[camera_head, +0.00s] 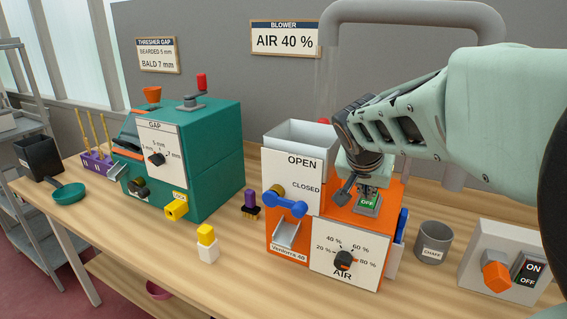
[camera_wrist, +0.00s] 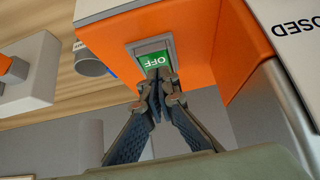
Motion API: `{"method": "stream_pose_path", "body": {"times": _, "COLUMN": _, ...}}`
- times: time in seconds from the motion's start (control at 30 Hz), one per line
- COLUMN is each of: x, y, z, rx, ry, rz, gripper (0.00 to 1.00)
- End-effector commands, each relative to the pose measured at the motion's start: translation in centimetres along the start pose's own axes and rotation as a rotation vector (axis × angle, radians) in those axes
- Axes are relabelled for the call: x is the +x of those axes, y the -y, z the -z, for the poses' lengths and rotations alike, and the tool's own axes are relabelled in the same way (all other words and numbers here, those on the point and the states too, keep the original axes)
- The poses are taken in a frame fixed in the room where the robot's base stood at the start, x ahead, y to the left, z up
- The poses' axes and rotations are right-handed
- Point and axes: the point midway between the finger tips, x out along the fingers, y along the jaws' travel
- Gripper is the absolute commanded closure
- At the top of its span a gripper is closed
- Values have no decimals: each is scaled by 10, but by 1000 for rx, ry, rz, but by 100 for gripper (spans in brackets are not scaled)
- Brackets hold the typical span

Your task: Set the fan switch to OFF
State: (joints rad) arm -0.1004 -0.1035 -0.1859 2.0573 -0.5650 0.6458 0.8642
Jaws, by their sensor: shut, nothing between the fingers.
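The fan switch (camera_head: 367,203) is a small rocker in a grey frame on the orange blower (camera_head: 312,238). Its visible face is green and reads OFF. It also shows in the wrist view (camera_wrist: 153,59), upside down, on the orange panel. My gripper (camera_wrist: 159,76) is shut and empty, with its fingertips together at the edge of the green face. Whether they touch it I cannot tell. In the head view, my gripper (camera_head: 364,186) is over the switch from above, and its fingers hide part of the switch.
A grey CHAFF cup (camera_head: 434,242) and a box with an orange knob and ON/OFF plate (camera_head: 529,272) stand right of the blower. The AIR dial (camera_head: 344,260) and blue lever (camera_head: 285,203) are on its front. The teal thresher (camera_head: 212,155) stands left.

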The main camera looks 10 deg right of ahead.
Motion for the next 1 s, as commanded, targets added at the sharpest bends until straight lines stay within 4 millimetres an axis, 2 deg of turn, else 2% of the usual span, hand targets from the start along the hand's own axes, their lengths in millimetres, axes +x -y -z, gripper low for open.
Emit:
{"method": "stream_pose_path", "body": {"times": 0.53, "x": -12, "y": 1, "z": 6, "rx": 2, "ry": -5, "rz": 5, "gripper": 100}}
{"method": "stream_pose_path", "body": {"times": 1.0, "x": -77, "y": 1, "z": 6, "rx": 3, "ry": -7, "rz": 5, "gripper": 100}}
